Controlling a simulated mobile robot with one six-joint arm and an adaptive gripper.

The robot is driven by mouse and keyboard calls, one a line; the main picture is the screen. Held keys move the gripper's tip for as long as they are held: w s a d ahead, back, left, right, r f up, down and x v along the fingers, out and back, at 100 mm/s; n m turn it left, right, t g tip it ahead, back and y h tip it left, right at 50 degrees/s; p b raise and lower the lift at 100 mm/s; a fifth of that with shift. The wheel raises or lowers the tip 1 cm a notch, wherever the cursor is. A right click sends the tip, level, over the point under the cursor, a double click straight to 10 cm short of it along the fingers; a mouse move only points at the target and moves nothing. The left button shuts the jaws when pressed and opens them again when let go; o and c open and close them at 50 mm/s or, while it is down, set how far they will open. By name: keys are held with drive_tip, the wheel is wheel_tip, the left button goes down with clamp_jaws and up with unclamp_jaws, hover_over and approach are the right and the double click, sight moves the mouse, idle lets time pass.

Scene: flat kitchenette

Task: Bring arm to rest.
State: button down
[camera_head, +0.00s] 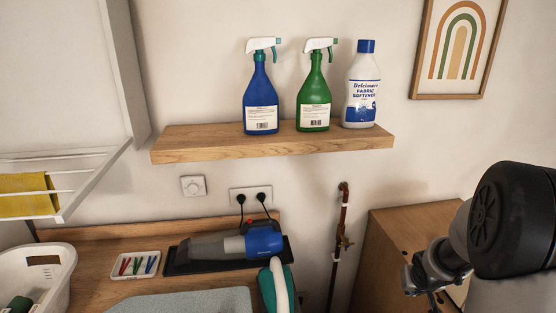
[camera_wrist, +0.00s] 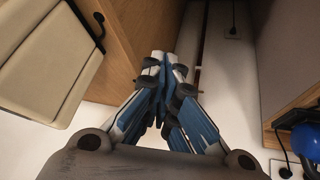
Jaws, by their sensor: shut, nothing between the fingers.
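My gripper (camera_wrist: 166,68) shows in the wrist view with its blue and grey fingers drawn together at the tips. It is shut, and nothing shows between the fingers. In the head view my arm is at the right edge, folded in front of the wooden cabinet (camera_head: 385,262). The dark round joint hides part of the arm behind it. The gripper's fingertips are hard to make out there.
A wooden shelf (camera_head: 205,143) holds a blue spray bottle (camera_head: 260,98), a green spray bottle (camera_head: 313,98) and fabric softener (camera_head: 362,90). Below, a handheld vacuum (camera_head: 262,240) lies on a worktop beside a pen tray (camera_head: 118,269). A rusty pipe (camera_head: 337,245) runs down the wall.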

drive_tip(key=s+a+r, duration=0.4)
drive_tip(key=a+r, duration=0.2)
drive_tip(key=r, duration=0.1)
drive_tip(key=s+a+r, duration=0.4)
drive_tip(key=a+r, duration=0.2)
drive_tip(key=r, duration=0.1)
drive_tip(key=s+a+r+n+g+y, duration=0.1)
drive_tip(key=s+a+r+n+y, duration=0.2)
drive_tip(key=s+a, duration=1)
drive_tip(key=s+r, duration=0.1)
drive_tip(key=s, duration=0.3)
drive_tip(key=shift+s+a+r, duration=0.2)
drive_tip(key=shift+a, duration=0.2)
